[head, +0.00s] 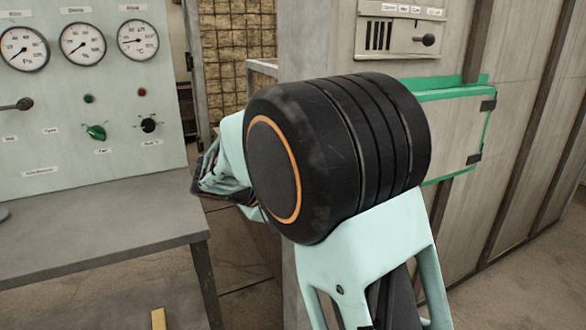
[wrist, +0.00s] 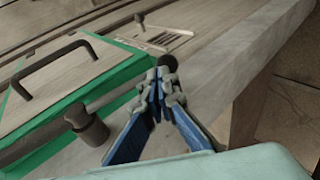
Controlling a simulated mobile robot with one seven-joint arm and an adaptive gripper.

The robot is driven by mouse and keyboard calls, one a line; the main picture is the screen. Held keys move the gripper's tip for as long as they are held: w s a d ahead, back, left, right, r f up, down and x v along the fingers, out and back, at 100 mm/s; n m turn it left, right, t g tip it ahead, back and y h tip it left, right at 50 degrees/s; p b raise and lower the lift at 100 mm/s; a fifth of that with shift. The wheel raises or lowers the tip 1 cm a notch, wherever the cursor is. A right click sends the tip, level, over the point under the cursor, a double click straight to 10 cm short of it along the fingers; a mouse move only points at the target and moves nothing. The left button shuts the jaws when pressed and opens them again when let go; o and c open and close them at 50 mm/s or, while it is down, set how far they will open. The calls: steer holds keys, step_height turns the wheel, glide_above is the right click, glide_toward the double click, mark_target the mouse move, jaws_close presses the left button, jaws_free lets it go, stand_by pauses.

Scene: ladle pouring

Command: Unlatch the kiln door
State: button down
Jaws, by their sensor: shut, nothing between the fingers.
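The kiln door (wrist: 22,108) is a pale panel in a green frame with a dark bar handle (wrist: 50,68), at the left of the wrist view. A latch lever runs from a dark round pivot (wrist: 90,124) as a grey rod (wrist: 113,98) towards my gripper (wrist: 162,78). A dark ball knob (wrist: 168,61) shows just beyond the fingertips. My gripper is shut and empty, its tips by the lever's far end; I cannot tell whether they touch it. In the head view, the door (head: 455,130) is partly hidden behind my arm.
A control box with a slotted vent and dark lever (head: 424,40) sits above the door. At left, a panel with gauges (head: 82,43) and a green knob (head: 96,132) stands behind a grey table (head: 90,220). A yellow piece (head: 158,318) lies low in front.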

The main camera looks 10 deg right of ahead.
steer(key=shift+w+d+f+b, duration=0.2)
steer(key=shift+d+f+b, duration=0.1)
steer(key=shift+d, duration=0.3)
steer(key=shift+a, duration=0.15)
stand_by(0.3)
